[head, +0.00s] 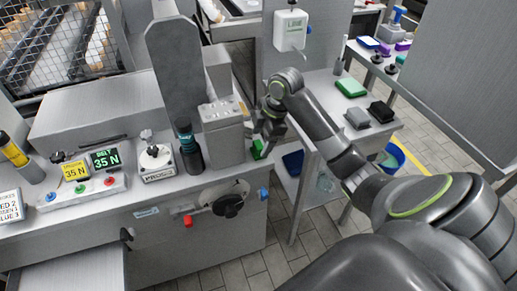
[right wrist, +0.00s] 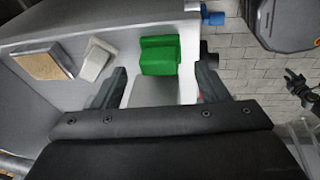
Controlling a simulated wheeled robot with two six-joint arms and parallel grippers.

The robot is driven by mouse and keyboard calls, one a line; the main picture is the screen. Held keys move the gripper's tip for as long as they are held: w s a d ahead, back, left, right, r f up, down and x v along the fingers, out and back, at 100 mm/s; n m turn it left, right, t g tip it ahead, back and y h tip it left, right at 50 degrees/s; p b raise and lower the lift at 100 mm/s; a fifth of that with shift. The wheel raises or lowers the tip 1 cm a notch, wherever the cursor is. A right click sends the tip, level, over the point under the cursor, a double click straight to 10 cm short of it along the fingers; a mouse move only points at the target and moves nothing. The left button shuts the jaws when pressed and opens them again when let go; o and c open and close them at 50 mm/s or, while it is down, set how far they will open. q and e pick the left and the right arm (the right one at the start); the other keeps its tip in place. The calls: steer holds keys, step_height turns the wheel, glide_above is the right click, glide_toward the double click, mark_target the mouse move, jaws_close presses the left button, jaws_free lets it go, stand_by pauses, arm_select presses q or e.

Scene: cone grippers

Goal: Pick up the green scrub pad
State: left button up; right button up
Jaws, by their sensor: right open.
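A green scrub pad (head: 257,149) lies at the right end of the grey machine's top, partly hidden by my right gripper in the head view. In the right wrist view a green block (right wrist: 160,55), apparently this pad, sits just past the fingertips and between their lines. In the head view the right gripper (head: 268,128) points down close to the pad. Another green pad (head: 350,87) lies on the side table. My left gripper is not in view.
A grey box (head: 221,125) and a dark bottle (head: 189,147) stand left of my right gripper. The machine's edge drops to the tiled floor on the right. The side table (head: 325,86) also bears a grey block (head: 357,118) and a dark block (head: 380,111).

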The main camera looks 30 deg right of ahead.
mark_target(260, 144)
steer(key=shift+x, duration=1.05)
steer(key=c, duration=1.1)
steer(key=shift+o, duration=0.2)
steer(key=shift+r, duration=0.15)
step_height(260, 144, up, 10)
steer(key=p, duration=0.1)
